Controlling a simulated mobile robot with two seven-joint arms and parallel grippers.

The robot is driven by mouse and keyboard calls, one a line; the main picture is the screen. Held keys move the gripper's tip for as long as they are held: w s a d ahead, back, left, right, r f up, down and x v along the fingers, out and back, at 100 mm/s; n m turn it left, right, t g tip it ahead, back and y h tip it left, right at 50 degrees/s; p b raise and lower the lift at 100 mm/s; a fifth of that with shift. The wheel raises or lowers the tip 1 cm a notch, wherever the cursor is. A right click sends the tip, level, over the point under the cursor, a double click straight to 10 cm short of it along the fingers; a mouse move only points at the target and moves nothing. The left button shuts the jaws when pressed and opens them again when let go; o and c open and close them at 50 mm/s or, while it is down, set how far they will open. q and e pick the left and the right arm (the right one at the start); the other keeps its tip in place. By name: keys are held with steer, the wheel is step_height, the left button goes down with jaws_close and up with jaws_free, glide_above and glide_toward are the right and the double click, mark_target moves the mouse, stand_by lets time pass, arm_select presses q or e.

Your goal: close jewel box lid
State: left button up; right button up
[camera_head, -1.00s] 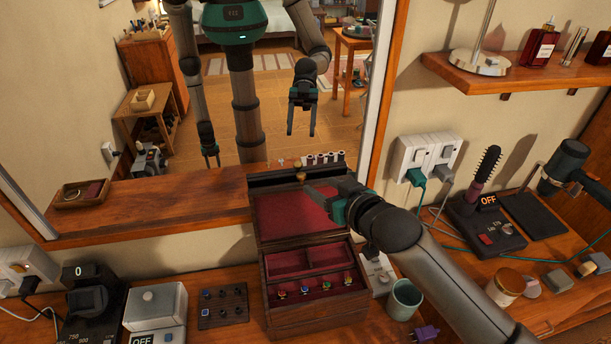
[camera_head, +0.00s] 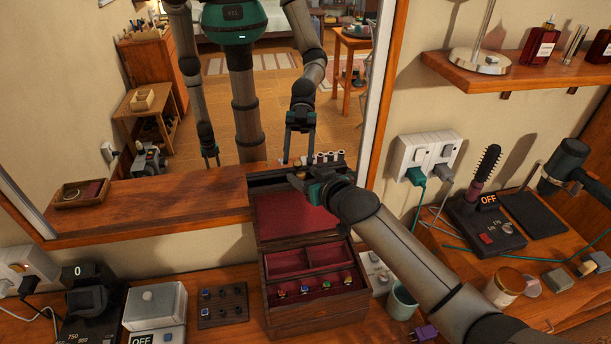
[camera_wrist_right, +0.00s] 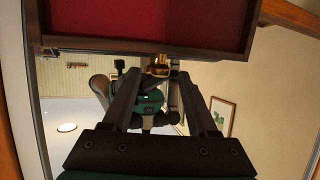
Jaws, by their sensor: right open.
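The jewel box (camera_head: 318,318) is dark wood with a red lining and stands on the counter below the mirror. Its lid (camera_head: 292,216) stands open and upright at the back, red inside facing me. My right gripper (camera_head: 296,181) is at the lid's top edge, partly covering its right corner. In the right wrist view the lid (camera_wrist_right: 150,45) fills the top. A gold knob (camera_wrist_right: 158,66) on its edge lies between the fingertips of the open right gripper (camera_wrist_right: 158,76), with gaps on both sides. My left gripper shows only as a mirror reflection.
Several rings (camera_head: 326,284) lie in the box's front tray. A green cup (camera_head: 402,302) and a jar (camera_head: 504,287) stand to the right. The mirror (camera_head: 222,238) is close behind the lid.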

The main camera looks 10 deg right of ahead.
jaws_close()
stand_by(0.4)
stand_by(0.9)
